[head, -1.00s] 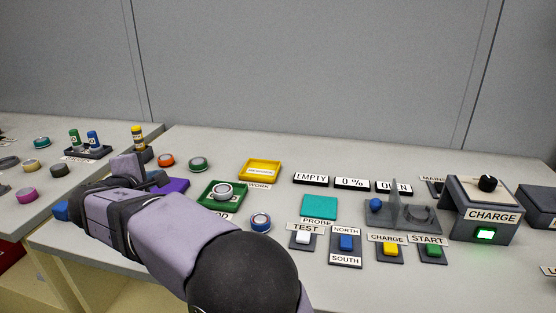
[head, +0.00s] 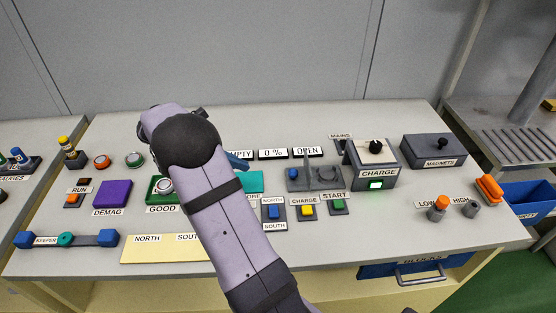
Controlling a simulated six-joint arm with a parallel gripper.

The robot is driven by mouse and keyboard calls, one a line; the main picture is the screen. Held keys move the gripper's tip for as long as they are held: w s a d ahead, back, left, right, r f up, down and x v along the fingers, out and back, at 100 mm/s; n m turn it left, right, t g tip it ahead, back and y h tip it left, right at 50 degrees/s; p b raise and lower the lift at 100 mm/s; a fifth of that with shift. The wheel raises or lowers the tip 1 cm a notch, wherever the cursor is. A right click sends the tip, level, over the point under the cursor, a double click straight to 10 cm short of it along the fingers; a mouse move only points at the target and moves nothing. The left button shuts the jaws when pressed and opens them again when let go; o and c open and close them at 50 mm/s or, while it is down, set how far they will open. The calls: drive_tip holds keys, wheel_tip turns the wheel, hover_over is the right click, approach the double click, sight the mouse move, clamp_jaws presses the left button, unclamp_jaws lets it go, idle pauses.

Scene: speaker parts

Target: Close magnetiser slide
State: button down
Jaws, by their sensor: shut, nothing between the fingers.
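The magnetiser slide is the low grey unit (head: 315,186) in the middle of the bench, with a blue knob (head: 293,173) at its left end. A thin upright plate (head: 307,165) and a round dark seat (head: 327,174) are to the knob's right. The sign (head: 307,151) behind it reads OPEN. My gripper (head: 240,161) shows only as a blue-grey tip past my arm, left of the slide and apart from it. It looks shut and empty; most of it is hidden behind my arm.
The CHARGE box (head: 374,165) with a lit green light stands close right of the slide. CHARGE (head: 307,210), START (head: 338,206) and blue NORTH/SOUTH (head: 274,212) buttons sit in front. The teal pad (head: 254,183) is left of it, partly covered by my arm.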

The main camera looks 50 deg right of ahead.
drive_tip(key=x, duration=0.3)
drive_tip(key=p+x, duration=0.1)
drive_tip(key=x, duration=0.5)
drive_tip(key=shift+s+d+f, duration=0.15)
drive_tip(key=shift+s+d, duration=0.1)
drive_tip(key=shift+s, duration=0.15)
drive_tip(key=d, duration=0.1)
drive_tip(key=s+d+p, duration=0.1)
drive_tip(key=shift+s+d+f, duration=0.15)
drive_tip(key=shift+s+d, duration=0.1)
drive_tip(key=shift+d, duration=0.1)
drive_tip(key=shift+s+d+p, duration=0.3)
drive_tip(key=shift+d, duration=0.25)
approach(330, 173)
drive_tip(key=x, duration=0.4)
drive_tip(key=shift+s+d+f, duration=0.2)
drive_tip(key=shift+s+f, duration=0.05)
drive_tip(key=shift+w, duration=0.1)
drive_tip(key=shift+a, duration=0.1)
